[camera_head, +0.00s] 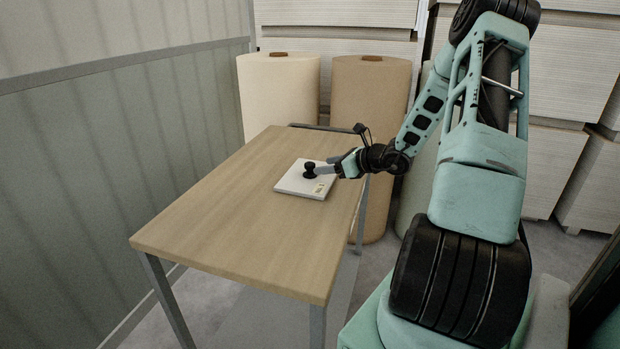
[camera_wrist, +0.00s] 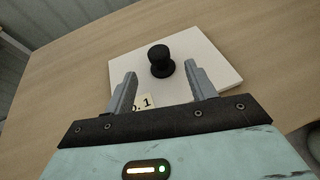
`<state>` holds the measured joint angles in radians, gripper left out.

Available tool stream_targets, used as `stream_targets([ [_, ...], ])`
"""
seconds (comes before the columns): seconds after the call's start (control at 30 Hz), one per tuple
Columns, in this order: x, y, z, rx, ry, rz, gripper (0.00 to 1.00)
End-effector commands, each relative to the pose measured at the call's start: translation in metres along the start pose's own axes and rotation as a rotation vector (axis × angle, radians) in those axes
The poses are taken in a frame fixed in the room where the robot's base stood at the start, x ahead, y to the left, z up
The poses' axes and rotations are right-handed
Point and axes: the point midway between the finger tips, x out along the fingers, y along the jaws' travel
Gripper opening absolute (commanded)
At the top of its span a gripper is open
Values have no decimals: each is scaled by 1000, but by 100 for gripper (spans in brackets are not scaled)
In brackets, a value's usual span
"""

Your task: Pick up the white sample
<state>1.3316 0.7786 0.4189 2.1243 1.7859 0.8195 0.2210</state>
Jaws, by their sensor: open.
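The white sample (camera_head: 297,187) is a flat square plate lying on the wooden table, with a black knob (camera_head: 309,170) standing up from its top. In the wrist view the white sample (camera_wrist: 205,51) lies ahead of my gripper, and the knob (camera_wrist: 160,60) stands just beyond and between the two fingertips. My gripper (camera_wrist: 158,70) is open and empty, its fingers reaching over the near part of the plate. A small label reading partly ". 1" (camera_wrist: 145,102) shows between the fingers; the rest is hidden. In the head view my gripper (camera_head: 318,169) is beside the knob, on its right.
The wooden table (camera_head: 220,220) is bare around the plate, with free room to the left and front. Large rolls, one cream (camera_head: 278,95) and one brown (camera_head: 368,110), stand behind it. A grey corrugated wall (camera_head: 90,140) runs along the left.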

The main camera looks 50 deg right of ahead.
Motion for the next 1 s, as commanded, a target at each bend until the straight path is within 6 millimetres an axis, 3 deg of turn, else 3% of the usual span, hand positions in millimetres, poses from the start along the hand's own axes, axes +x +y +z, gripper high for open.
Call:
stream_targets([
  [0.1,15,0,0,-2,-1,1,56],
  [0.37,29,0,0,0,0,1,56],
  [0.63,68,0,1,-2,-1,2,56],
  [0.9,72,0,1,-2,1,0,56],
  [1.0,72,0,1,-2,1,0,28],
])
